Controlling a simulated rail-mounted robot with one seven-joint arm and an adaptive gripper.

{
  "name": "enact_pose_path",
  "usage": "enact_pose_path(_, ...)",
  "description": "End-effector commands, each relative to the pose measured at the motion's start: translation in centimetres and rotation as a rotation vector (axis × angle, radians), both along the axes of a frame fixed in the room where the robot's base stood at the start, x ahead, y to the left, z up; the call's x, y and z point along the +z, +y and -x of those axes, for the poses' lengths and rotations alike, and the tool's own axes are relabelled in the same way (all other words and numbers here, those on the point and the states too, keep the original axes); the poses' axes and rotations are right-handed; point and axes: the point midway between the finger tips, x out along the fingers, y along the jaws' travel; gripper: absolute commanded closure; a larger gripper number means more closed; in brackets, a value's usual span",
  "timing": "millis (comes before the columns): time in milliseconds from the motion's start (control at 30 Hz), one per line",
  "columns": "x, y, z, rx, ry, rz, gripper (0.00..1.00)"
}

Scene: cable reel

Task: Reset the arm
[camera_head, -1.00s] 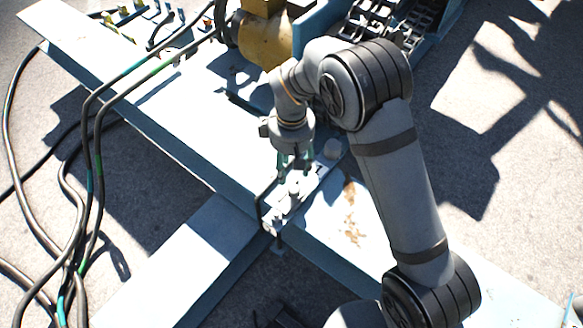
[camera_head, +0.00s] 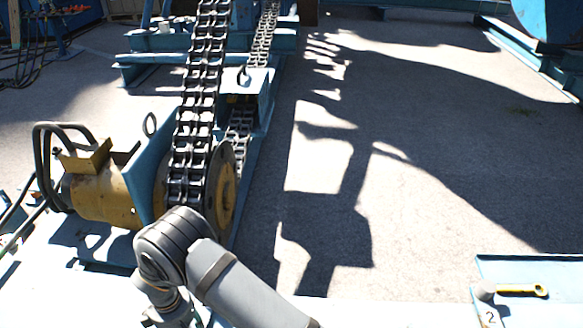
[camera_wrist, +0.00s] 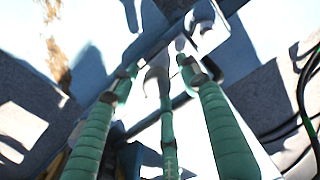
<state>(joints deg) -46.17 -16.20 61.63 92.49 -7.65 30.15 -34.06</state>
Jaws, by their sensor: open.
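My gripper (camera_wrist: 159,68) shows in the wrist view as green ribbed fingers reaching up from the bottom edge. The fingertips are apart, and I see nothing held between them. A pale, brightly lit steel surface and dark shadows lie beyond the fingertips. In the head view my bent arm enters at the bottom left, and its gripper end is cut off by the lower edge.
A yellow motor (camera_head: 105,195) and a heavy chain (camera_head: 190,125) over a sprocket (camera_head: 226,185) stand close behind my arm. A pale blue table (camera_head: 540,268) at the right bears a yellow-handled tool (camera_head: 520,290). Black cables (camera_wrist: 307,100) show in the wrist view. Open concrete lies centre right.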

Motion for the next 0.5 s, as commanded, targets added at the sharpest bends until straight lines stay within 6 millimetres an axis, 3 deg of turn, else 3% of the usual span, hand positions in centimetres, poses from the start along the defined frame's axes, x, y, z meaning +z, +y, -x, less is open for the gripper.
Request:
enact_pose_path(100,0.22,0.07,-0.80,-0.001,-0.002,-0.003,0.55)
enact_pose_path(500,0.18,-0.04,-0.99,-0.002,-0.001,-0.002,0.55)
